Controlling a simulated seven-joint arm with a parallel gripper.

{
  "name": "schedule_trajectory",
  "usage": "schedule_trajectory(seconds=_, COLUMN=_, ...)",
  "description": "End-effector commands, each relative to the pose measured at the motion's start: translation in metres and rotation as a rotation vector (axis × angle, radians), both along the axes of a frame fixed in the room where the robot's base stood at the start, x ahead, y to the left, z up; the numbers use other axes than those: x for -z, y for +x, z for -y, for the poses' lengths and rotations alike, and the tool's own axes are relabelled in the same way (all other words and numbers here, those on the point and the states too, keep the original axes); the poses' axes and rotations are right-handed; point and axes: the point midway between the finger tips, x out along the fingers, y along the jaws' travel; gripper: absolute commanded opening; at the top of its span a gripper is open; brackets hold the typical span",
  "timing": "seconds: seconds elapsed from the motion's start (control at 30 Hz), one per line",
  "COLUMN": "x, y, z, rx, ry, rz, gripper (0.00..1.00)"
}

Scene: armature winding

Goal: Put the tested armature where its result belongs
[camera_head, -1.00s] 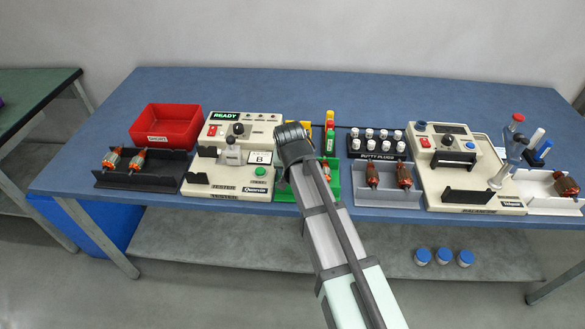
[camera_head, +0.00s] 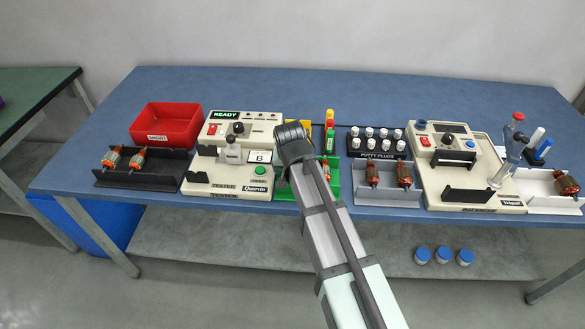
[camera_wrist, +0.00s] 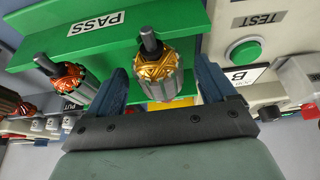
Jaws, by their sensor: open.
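The green tray labelled PASS (camera_wrist: 40,28) fills the upper left of the wrist view; in the head view, the green tray (camera_head: 334,187) is partly behind my arm. An armature (camera_wrist: 166,72) with copper windings and a grey shaft is at the PASS tray, between my fingers. My gripper (camera_wrist: 161,66) is open, one finger on each side of it, with small gaps showing. A second armature (camera_wrist: 72,78) is just left of the left finger. The tester (camera_head: 228,128) reads READY. My fingers are hidden in the head view.
A red bin labelled SHORT (camera_head: 168,112) and a black rack (camera_head: 110,181) with two armatures stand left of the tester. A putty plug block (camera_head: 378,155), a grey tray (camera_head: 392,197) with two armatures and a balancer (camera_head: 450,180) stand right. The rear table strip is clear.

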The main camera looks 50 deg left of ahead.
Motion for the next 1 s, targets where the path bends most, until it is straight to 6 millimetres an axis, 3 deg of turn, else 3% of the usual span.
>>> schedule_trajectory(seconds=0.27, x=-0.012, y=-0.004, z=0.004, rx=0.000, ry=0.001, rz=0.001, gripper=0.84)
schedule_trajectory(seconds=1.0, x=-0.112, y=-0.033, z=0.033, rx=0.000, ry=0.001, rz=0.001, gripper=0.84)
